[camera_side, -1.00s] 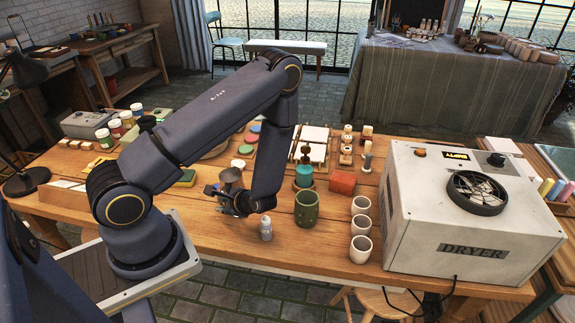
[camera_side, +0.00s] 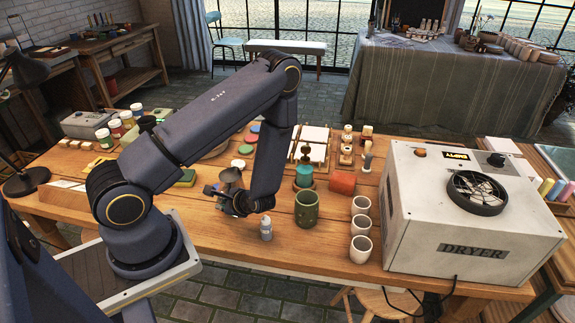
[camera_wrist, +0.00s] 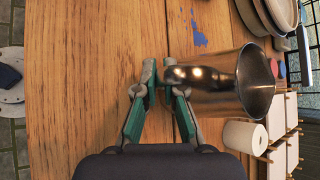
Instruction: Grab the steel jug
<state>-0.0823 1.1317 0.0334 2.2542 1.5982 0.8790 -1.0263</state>
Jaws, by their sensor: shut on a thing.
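The steel jug (camera_wrist: 215,84) is a shiny metal vessel with a flared rim. In the wrist view it lies across the picture, its rim to the right. My gripper (camera_wrist: 158,88) is shut on the jug at its left end in that view. In the side view my gripper (camera_side: 218,194) is low over the wooden table, with the jug (camera_side: 231,178) upright at it, partly hidden by the fingers and arm. I cannot tell whether the jug touches the table.
A small grey bottle (camera_side: 266,230) stands just right of my gripper. The large dryer (camera_side: 468,215) fills the table's right end. The table's front edge is close.

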